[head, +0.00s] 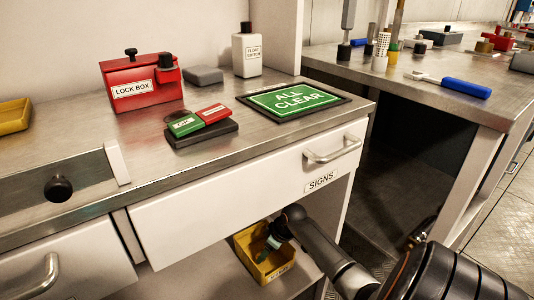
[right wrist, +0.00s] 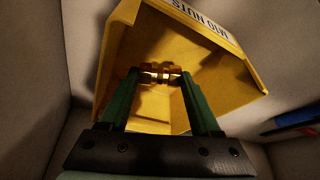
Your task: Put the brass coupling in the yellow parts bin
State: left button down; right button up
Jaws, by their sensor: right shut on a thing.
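The yellow parts bin (head: 243,240) sits in the open space below the drawer in the head view. In the right wrist view its yellow walls (right wrist: 222,88) surround the space beyond my fingertips, and its label appears upside down. My right gripper (head: 270,246) reaches down over the bin. Its green fingers (right wrist: 157,78) are shut on the brass coupling (right wrist: 153,68), which shows between the fingertips against the bin's inside. I cannot tell whether the coupling touches the bin. The coupling is hidden in the head view. My left gripper is not in view.
The SIGNS drawer front (head: 250,180) overhangs the bin. On the counter stand a red lock box (head: 145,95), a green-and-red switch block (head: 200,125), an ALL CLEAR sign (head: 293,100) and another yellow tray (head: 14,116). A blue-handled tool (head: 466,88) lies on the right bench.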

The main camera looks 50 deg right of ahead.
jog(key=shift+f, duration=0.75)
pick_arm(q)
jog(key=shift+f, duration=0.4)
pick_arm(e)
jog(key=shift+r, duration=0.1)
jog(key=o, duration=1.1)
jog(key=shift+o, duration=0.2)
pick_arm(q)
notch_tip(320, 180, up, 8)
jog(key=p, duration=0.6)
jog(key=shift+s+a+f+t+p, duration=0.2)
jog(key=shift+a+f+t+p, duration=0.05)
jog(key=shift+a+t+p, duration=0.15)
pick_arm(e)
jog(key=v, duration=1.2)
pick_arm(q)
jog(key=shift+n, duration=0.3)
